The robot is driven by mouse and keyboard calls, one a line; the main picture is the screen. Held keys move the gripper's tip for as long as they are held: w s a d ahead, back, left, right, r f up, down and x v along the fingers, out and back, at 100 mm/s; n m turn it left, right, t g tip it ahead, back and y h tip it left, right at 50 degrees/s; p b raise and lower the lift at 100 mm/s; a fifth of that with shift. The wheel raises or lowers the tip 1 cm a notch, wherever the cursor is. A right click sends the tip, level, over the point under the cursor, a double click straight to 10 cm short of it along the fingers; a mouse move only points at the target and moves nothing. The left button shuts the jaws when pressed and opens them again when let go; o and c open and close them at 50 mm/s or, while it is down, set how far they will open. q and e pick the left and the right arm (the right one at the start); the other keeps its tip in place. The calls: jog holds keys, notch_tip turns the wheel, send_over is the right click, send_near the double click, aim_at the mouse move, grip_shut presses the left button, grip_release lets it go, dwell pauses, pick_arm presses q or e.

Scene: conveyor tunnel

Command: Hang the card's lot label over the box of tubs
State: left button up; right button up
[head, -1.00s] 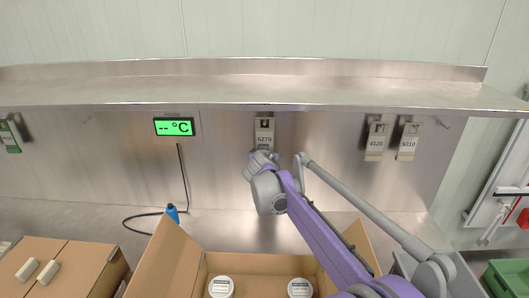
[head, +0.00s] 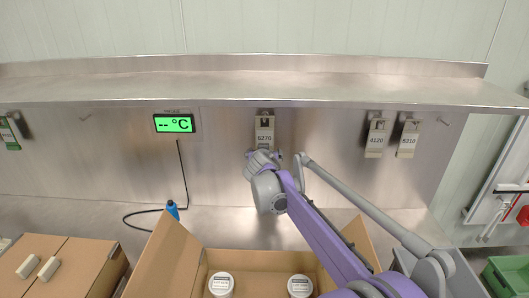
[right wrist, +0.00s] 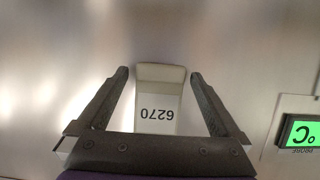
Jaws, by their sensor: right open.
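A pale label marked 6270 (head: 264,135) hangs from a dark clip on the steel back wall. Two similar labels, 4120 (head: 376,141) and one that seems to read 6310 (head: 409,140), hang to the right. My right gripper (right wrist: 159,75) is open, with label 6270 upside down between its fingers in the right wrist view; clear gaps show on both sides. In the head view my arm hides the fingers. The open cardboard box (head: 190,262) stands below, with white tubs (head: 221,285) (head: 299,286) inside. I cannot identify the card. My left gripper is out of view.
A steel shelf (head: 250,92) runs above the labels. A green thermometer display (head: 174,124) hangs left, its cable reaching a blue probe (head: 172,209). A closed carton (head: 75,262) stands at lower left, a green crate (head: 508,275) at lower right.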

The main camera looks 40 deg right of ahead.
jog(key=v, duration=1)
jog(key=shift+s+a, duration=0.25)
dwell(0.6)
